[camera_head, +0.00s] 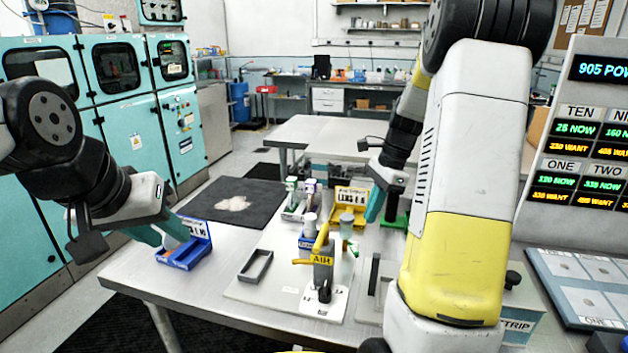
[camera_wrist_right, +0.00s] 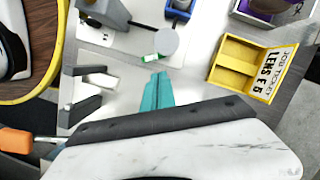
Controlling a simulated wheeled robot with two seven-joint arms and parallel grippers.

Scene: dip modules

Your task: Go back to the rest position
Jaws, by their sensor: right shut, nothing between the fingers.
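My left gripper (camera_head: 172,237) has teal fingers and hangs at the left edge of the bench, beside a blue tray (camera_head: 190,254) with a white label. Its fingers look apart, with nothing seen between them. My right gripper (camera_head: 372,216) is over the bench, right of the yellow tray. In the right wrist view its teal fingertips (camera_wrist_right: 157,90) are together, with nothing between them.
A grey post marked AIR (camera_head: 321,262) with a yellow handle stands mid-bench. A yellow job-ticket tray (camera_wrist_right: 232,56), a dark frame (camera_head: 256,266) and small racks (camera_head: 297,203) lie around it. A display board (camera_head: 583,150) stands at right. The bench's front left (camera_head: 150,268) is clear.

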